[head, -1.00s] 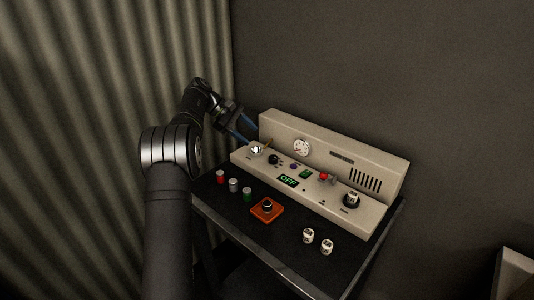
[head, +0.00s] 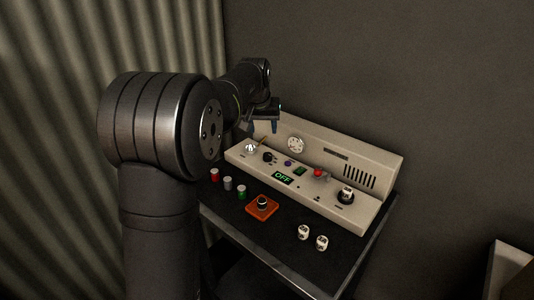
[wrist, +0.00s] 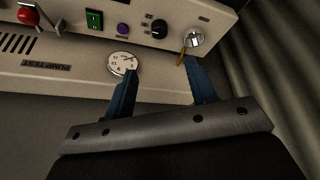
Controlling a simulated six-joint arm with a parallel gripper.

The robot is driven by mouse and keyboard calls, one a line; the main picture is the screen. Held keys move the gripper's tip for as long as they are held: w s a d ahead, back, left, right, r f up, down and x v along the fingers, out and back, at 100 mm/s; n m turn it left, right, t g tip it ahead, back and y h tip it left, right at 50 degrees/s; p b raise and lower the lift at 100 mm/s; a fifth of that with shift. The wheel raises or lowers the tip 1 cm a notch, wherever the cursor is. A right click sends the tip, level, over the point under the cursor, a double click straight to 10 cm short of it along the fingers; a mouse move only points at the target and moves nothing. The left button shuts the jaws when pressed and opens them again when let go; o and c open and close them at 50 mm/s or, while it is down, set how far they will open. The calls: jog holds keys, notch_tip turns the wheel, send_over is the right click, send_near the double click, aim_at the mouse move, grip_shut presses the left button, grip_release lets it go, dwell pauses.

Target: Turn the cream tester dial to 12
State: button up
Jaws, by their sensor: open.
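The cream tester (head: 345,162) is a long console on the dark table. A round white dial face (head: 296,144) with dark marks is on its upright back panel. The dial also shows in the wrist view (wrist: 122,62), with a reddish pointer; its reading is too small to tell. A black knob (wrist: 159,29) and a silver knob (wrist: 194,38) with a brass pointer are on the console's lower deck. My gripper (head: 275,127) hangs above the console's left part. In the wrist view its blue fingers (wrist: 159,66) are apart and empty, one tip beside the dial face, the other near the brass pointer.
The deck also has a purple button (wrist: 123,29), a green switch (wrist: 94,19), a red lever (wrist: 28,16) and an OFF display (head: 283,178). Small cylinders, an orange block (head: 262,207) with a black knob and two white pieces (head: 312,238) stand in front.

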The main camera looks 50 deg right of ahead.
aim_at(267, 155)
jog(key=x, duration=1.5)
jog(key=shift+c, duration=0.4)
jog(key=c, duration=0.9)
jog(key=shift+m, duration=0.4)
jog(key=shift+w+m+g+h, duration=0.15)
jog(key=shift+m+g, duration=0.4)
jog(key=shift+m, duration=0.65)
jog(key=shift+w+m+g+h, duration=0.15)
jog(key=shift+m+g, duration=0.4)
jog(key=shift+m, duration=0.65)
jog(key=shift+s, duration=0.1)
